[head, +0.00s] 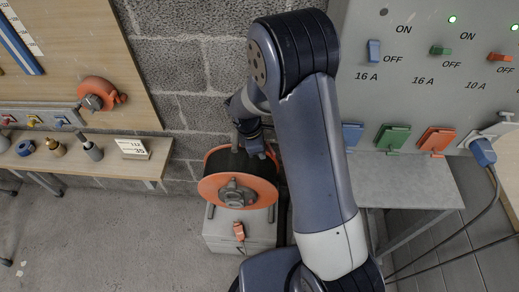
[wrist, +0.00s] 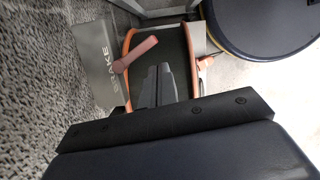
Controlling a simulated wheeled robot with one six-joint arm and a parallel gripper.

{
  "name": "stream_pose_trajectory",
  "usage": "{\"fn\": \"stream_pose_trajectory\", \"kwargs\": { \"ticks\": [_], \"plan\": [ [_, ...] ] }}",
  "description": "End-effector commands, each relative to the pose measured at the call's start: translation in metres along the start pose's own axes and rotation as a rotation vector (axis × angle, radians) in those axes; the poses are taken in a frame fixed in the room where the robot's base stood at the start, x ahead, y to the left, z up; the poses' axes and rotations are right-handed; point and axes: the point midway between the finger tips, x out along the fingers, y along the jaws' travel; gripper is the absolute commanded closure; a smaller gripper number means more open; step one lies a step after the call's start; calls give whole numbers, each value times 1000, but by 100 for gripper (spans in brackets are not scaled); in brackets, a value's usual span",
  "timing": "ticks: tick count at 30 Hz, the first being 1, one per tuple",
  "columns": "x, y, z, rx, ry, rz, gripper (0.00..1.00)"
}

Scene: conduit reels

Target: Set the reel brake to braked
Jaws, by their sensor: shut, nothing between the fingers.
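The reel (head: 212,186) is a drum with orange flanges on a grey box stand (head: 222,234), left of my arm in the head view. In the wrist view its orange rim (wrist: 128,45) lies just beyond my gripper. The brake lever (wrist: 136,53) is a pinkish-red bar, lying at a slant by a grey plate (wrist: 92,58) lettered BRAKE. My gripper (wrist: 158,72) is shut and empty, its fingertips over the drum, just to the right of and below the lever, seemingly apart from it. In the head view my gripper (head: 254,148) is above the back of the reel, fingertips hard to see.
A grey panel (head: 440,90) with switches and coloured sockets stands at right, a blue plug (head: 483,152) and cable at its edge. A wooden bench (head: 80,145) with small parts and a sign is at left. A block wall is behind; floor at front left is clear.

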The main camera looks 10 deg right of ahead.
Motion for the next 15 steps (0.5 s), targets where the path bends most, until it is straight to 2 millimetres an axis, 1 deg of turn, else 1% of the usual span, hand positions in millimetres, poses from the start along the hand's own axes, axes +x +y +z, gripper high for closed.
{"fn": "stream_pose_trajectory", "kwargs": {
  "ticks": [5,15],
  "plan": [
    [0,2,-1,2,0,-1,100],
    [-2,15,-6,3,0,-2,100]
  ]
}}
